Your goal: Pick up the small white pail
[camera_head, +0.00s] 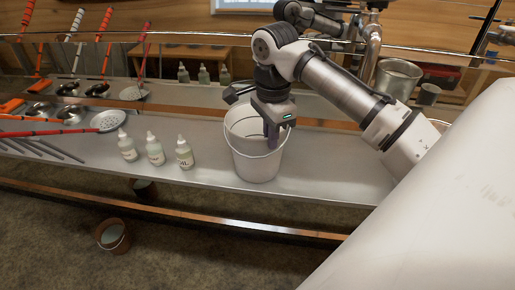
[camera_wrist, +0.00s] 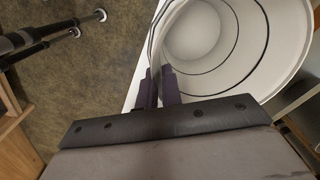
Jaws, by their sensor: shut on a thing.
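The small white pail (camera_head: 255,157) stands upright on the metal shelf in the head view, right of the small bottles. My gripper (camera_head: 272,138) reaches down from above at the pail's near rim. In the wrist view the pail (camera_wrist: 205,38) opens toward the camera and looks empty inside, with dark rings around its wall. My gripper's dark fingers (camera_wrist: 158,88) are shut on the pail's rim, one finger on each side of the wall. Whether the pail's base touches the shelf is hard to tell.
Several small white bottles (camera_head: 155,150) stand left of the pail on the metal shelf (camera_head: 325,165). A skimmer (camera_head: 107,121) and red-handled tools lie farther left. Metal pots (camera_head: 398,77) stand at the back right. A brown bucket (camera_head: 112,236) is on the floor.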

